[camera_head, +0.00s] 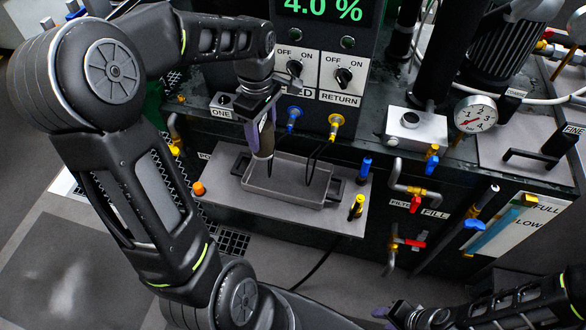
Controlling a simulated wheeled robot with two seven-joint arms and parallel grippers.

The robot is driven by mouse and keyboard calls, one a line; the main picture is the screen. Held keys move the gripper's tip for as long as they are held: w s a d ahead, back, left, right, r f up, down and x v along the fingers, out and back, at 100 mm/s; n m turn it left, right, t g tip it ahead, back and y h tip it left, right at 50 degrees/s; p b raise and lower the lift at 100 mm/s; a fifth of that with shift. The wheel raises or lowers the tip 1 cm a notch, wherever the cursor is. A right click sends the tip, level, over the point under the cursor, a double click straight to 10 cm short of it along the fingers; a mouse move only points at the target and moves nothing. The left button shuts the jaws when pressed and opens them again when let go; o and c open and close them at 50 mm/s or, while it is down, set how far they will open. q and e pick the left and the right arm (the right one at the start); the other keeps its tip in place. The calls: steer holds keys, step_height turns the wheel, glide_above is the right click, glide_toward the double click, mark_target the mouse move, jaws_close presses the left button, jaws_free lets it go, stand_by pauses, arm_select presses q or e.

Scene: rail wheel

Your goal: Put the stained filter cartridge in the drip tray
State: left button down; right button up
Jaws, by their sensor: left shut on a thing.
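My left gripper (262,148) points down over the left end of the grey drip tray (318,195). It is shut on a dark, brownish cylinder with a paler lower end, which looks like the stained filter cartridge (264,146). The cartridge is roughly upright, and its lower end is at or just above the tray's left rear rim; I cannot tell whether it touches. The fingers hide part of it. My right gripper (388,314) is low at the bottom edge, away from the tray; its jaw opening is unclear.
The tray sits on a grey shelf (228,201) with black handles at its ends. Blue and yellow bottles or fittings (358,207) stand at its right. Behind is a panel with switches (342,75). A gauge (475,114), valves and pipes are to the right.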

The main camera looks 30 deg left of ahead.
mark_target(264, 148)
arm_select(q)
steer(key=shift+f, duration=3.1)
steer(key=shift+f, duration=1.85)
steer(key=shift+f+b, duration=0.2)
steer(key=shift+b, duration=0.2)
steer(key=c, duration=0.6)
jaws_free()
steer(key=shift+r, duration=0.1)
